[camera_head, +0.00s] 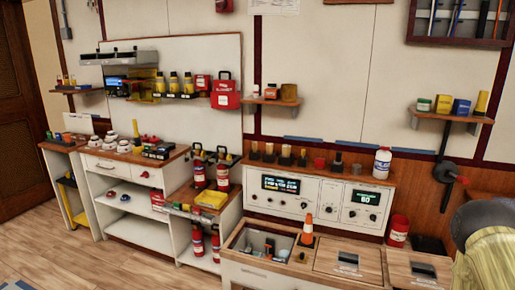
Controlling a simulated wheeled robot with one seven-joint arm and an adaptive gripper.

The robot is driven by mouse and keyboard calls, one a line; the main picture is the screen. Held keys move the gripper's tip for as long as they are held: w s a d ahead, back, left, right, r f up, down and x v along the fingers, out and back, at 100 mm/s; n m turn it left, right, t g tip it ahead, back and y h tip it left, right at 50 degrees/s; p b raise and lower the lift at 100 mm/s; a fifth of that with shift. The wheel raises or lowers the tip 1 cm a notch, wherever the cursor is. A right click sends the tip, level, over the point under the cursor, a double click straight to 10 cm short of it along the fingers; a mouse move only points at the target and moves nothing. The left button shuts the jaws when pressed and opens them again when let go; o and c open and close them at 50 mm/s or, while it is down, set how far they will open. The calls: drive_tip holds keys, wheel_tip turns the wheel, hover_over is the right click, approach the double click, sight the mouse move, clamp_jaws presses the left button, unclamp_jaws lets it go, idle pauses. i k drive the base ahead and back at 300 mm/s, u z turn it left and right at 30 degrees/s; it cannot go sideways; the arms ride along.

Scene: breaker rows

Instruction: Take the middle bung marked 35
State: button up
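No marking 35 can be read at this size, so I cannot tell which thing is the middle bung. A row of small dark and tan pieces (286,156) stands on the wooden top of the white instrument cabinet (310,192); they may be bungs, but I cannot be sure. A rounded grey and olive-yellow shape fills the lower right corner and may be part of my arm. My gripper's fingers do not show.
A white bottle (382,163) and a red cup (320,163) share the cabinet top. An orange cone (307,231) stands on the lower bench (285,274) in front. Fire extinguishers (198,169) stand to the left. Wooden floor (80,255) is open at lower left.

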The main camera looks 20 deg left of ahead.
sight(269, 146)
drive_tip(key=u, duration=0.55)
drive_tip(key=i, duration=0.65)
drive_tip(key=u, duration=0.5)
drive_tip(key=i, duration=1)
drive_tip(key=z, duration=0.2)
